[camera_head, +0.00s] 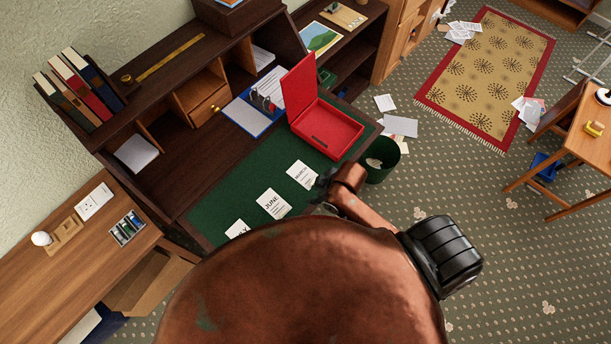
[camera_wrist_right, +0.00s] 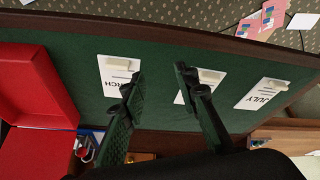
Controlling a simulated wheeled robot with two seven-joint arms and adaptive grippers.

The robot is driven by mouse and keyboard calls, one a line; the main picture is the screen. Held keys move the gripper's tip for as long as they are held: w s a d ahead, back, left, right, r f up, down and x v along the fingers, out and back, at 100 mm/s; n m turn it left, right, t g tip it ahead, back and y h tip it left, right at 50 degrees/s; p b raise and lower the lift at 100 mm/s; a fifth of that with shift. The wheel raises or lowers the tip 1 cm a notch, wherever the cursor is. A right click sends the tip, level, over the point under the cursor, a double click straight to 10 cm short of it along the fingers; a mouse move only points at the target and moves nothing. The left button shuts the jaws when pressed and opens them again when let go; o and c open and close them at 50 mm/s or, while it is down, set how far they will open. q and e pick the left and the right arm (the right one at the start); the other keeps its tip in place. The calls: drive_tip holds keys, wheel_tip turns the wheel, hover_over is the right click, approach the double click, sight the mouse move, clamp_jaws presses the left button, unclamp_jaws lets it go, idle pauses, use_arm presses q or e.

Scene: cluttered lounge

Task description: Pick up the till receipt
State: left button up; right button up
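Three white cards lie on the green desk mat (camera_head: 220,200): MARCH (camera_head: 302,176), JUNE (camera_head: 271,204) and one partly hidden, which reads JULY in the right wrist view (camera_wrist_right: 262,94). In that view each card bears a small cream slip or strip, as on the MARCH card (camera_wrist_right: 124,63); I cannot tell which paper is the till receipt. My right gripper (camera_head: 325,182) is over the mat's right part beside the MARCH card. In the wrist view its fingers (camera_wrist_right: 158,78) are apart and empty, with the middle card partly behind one finger. My left gripper is not in view.
An open red box (camera_head: 325,130) stands on the desk by the MARCH card. A blue-edged clipboard (camera_head: 247,112) lies behind. A green bin (camera_head: 382,160) stands at the desk's right, with papers (camera_head: 400,126) on the floor. My copper-coloured body part hides the front.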

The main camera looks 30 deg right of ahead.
drive_tip(key=w+a+n, duration=0.3)
drive_tip(key=n, duration=0.1)
drive_tip(key=n+g+h, duration=0.2)
drive_tip(key=n+g, duration=0.2)
drive_tip(key=n, duration=0.5)
approach(303, 173)
drive_tip(key=s+d+r, duration=0.1)
drive_tip(key=s+d, duration=0.1)
drive_tip(key=s, duration=0.3)
drive_tip(key=shift+w+d, duration=0.25)
drive_tip(key=shift+d, duration=0.35)
drive_tip(key=shift+d+f, duration=0.1)
drive_tip(key=shift+f, duration=0.7)
drive_tip(key=f, duration=0.6)
drive_tip(key=shift+s, duration=0.25)
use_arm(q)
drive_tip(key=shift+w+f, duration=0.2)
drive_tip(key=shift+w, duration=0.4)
use_arm(e)
clamp_jaws()
